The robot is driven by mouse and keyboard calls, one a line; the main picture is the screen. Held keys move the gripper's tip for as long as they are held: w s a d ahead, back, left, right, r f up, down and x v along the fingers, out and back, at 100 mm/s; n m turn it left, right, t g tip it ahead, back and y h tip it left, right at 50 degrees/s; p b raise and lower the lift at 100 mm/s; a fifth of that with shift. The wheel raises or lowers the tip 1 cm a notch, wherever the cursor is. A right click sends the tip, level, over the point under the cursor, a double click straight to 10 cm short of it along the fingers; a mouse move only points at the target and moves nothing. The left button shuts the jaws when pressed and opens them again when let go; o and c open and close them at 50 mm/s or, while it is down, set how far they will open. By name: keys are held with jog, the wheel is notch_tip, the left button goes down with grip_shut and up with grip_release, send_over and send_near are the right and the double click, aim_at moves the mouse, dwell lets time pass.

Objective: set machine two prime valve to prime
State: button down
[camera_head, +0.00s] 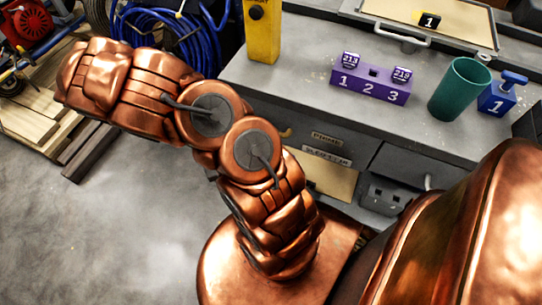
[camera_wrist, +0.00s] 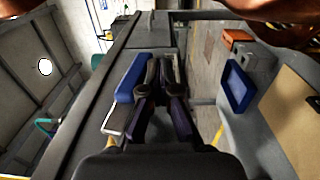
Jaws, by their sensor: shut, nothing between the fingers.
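A blue block with a lever handle (camera_head: 497,97), marked 1, stands at the right of the grey bench in the head view. I see no valve marked 2 in either view. My gripper (camera_wrist: 160,64) shows in the wrist view with its dark fingertips together and nothing between them. A blue object (camera_wrist: 130,78) with a pale grey end lies just left of the fingers; I cannot tell what it is or whether they touch. My gripper is out of the head view, where only my copper arm shows.
The grey bench (camera_head: 290,90) holds a purple numbered rack (camera_head: 370,84), a green cup (camera_head: 459,89) and a yellow object (camera_head: 262,30). Blue hose and planks lie at the left. The wrist view shows a blue tray (camera_wrist: 237,87) and an orange box (camera_wrist: 237,37) on the right.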

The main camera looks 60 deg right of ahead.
jog(key=shift+r, duration=0.15)
dwell(0.5)
jog(key=w+a+f+b, duration=0.2)
jog(key=w+f, duration=0.4)
jog(key=w, duration=0.4)
jog(key=shift+f, duration=0.3)
dwell(0.4)
dwell(0.6)
